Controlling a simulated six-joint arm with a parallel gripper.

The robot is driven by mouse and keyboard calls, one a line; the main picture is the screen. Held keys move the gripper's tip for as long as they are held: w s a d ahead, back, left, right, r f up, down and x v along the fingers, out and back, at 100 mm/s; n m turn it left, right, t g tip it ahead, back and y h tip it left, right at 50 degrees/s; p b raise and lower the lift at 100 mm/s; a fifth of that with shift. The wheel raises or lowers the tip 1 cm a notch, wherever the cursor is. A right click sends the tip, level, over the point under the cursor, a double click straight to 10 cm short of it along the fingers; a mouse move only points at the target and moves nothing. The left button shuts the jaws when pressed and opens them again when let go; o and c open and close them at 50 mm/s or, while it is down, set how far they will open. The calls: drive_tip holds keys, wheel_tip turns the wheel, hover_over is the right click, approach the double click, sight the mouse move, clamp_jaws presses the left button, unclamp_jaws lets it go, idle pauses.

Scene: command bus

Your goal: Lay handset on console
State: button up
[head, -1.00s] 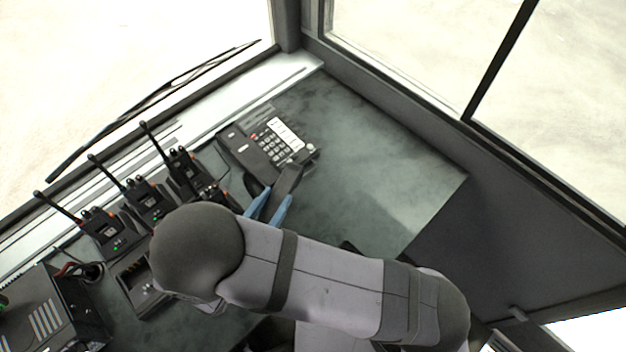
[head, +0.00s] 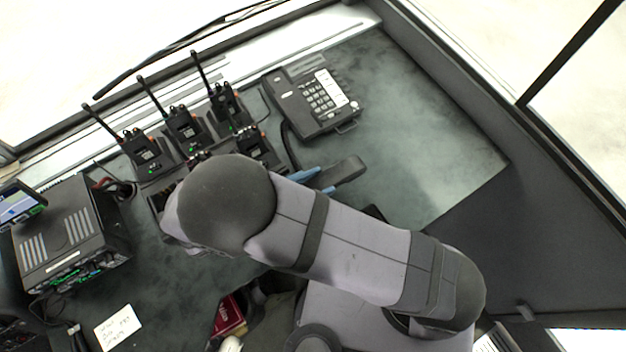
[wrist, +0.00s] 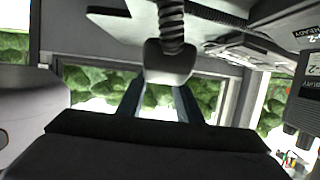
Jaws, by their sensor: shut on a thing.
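The dark handset (head: 345,172) is held clear of the desk phone (head: 312,108), toward the near side, over the grey-green console top (head: 430,130). My gripper (head: 326,180), with blue fingers, is shut on the handset. In the wrist view, the fingers reach to either side of the handset's grey end (wrist: 170,62), with a coiled cord (wrist: 172,20) running from it. In the head view a dark cord (head: 290,145) loops from the phone toward the handset. I cannot tell whether the handset touches the console. My arm hides part of the console.
Several radios with antennas stand in chargers (head: 185,130) left of the phone. A radio unit (head: 72,235) and a white note (head: 117,327) lie further left. A red item (head: 228,315) is near the front. Bare console top lies right of the handset, up to its edge.

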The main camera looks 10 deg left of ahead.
drive_tip(key=shift+f+b, duration=3.15)
drive_tip(key=shift+f, duration=0.15)
drive_tip(key=shift+f+b, duration=0.3)
drive_tip(key=shift+f, duration=0.3)
drive_tip(key=o, duration=1.3)
drive_tip(key=b+v, duration=0.1)
drive_tip(key=v, duration=0.4)
drive_tip(key=shift+s+a+b, duration=0.25)
drive_tip(key=shift+a+b, duration=0.05)
drive_tip(key=shift+v, duration=0.75)
drive_tip(key=shift+r, duration=0.2)
